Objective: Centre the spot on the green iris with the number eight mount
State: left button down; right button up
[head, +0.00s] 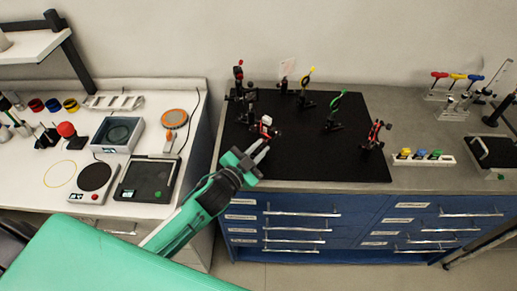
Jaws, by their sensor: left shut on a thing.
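The green iris (337,101) stands upright on a post on the black board (310,160), right of the board's middle. A small mount with red and white parts (266,122) stands near the board's left side. My left gripper (264,146) reaches in from the lower left, and its fingers are at the near side of this mount, shut on a small part of it. The exact part held is too small to tell. No number is legible on any mount, and I cannot make out a light spot. My right gripper is not in view.
Also on the board are a yellow iris (307,76), a red-topped post (239,72), a pale card (286,68) and a red-edged mount (375,134). A white holder with coloured items (423,159) lies right of the board. The board's front is clear.

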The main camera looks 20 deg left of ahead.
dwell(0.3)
pick_arm(q)
jog(key=c, duration=1.4)
grip_release()
jog(key=shift+o, duration=0.2)
jog(key=shift+s+a+f+b, duration=0.2)
jog(key=shift+s+b, duration=0.1)
jog(key=shift+s, duration=0.25)
jog(key=b+v, duration=0.4)
jog(key=v, duration=0.8)
jog(key=shift+s+r, duration=0.25)
jog(key=shift+s, duration=0.05)
jog(key=shift+a, duration=0.2)
